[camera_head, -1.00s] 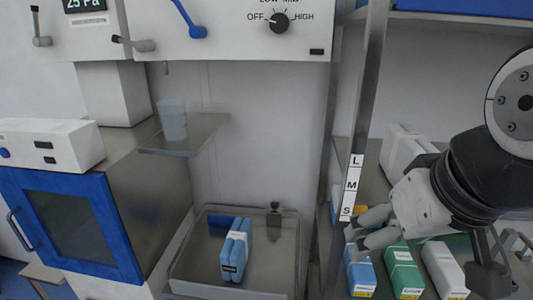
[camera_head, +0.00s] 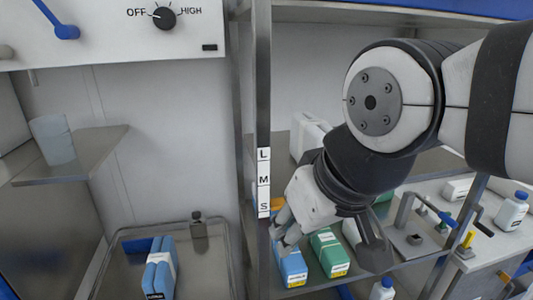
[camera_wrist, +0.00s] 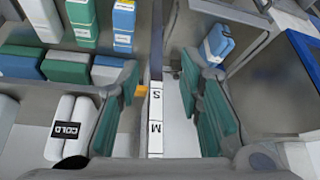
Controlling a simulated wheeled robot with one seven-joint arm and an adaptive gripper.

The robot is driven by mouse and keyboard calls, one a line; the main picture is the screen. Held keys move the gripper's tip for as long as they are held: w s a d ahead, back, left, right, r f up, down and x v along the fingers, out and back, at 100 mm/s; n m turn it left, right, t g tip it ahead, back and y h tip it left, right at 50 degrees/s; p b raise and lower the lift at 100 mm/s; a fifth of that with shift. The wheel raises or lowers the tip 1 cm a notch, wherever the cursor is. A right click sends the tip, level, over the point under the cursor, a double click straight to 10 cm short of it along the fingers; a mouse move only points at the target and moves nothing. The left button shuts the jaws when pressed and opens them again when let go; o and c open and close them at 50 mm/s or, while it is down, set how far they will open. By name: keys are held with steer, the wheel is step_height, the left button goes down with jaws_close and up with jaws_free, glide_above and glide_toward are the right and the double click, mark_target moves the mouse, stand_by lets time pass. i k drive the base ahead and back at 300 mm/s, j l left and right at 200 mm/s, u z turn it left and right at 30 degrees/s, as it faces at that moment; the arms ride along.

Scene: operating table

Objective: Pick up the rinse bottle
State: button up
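No label clearly reads as rinse bottle. A white bottle with a blue cap (camera_head: 512,211) stands on the bench at the far right of the head view. A second blue-capped bottle (camera_head: 383,290) is cut off at the bottom edge. A small dark-capped bottle (camera_head: 198,227) stands in the metal tray. My gripper (camera_head: 284,232) is in front of the shelf, left of both blue-capped bottles. In the wrist view my gripper (camera_wrist: 160,75) has its teal-padded fingers spread, with nothing between them but the shelf post behind.
A shelf post with an L, M, S label strip (camera_head: 264,180) stands close to my gripper. Blue (camera_head: 291,265) and green (camera_head: 328,252) boxes sit on the shelf. The metal tray (camera_head: 110,262) holds a blue pack (camera_head: 160,268). A metal fixture with levers (camera_head: 415,235) stands right.

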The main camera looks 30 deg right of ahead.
mark_target(512, 211)
steer(key=z, duration=2.3)
steer(key=i+l+u, duration=0.15)
steer(key=i+l, duration=0.15)
steer(key=i+l+u, duration=0.2)
steer(key=l, duration=0.2)
steer(key=i+l+u, duration=0.15)
steer(key=i+l, duration=0.15)
steer(key=l, duration=0.15)
steer(key=i+l+u, duration=0.2)
steer(key=l, duration=0.2)
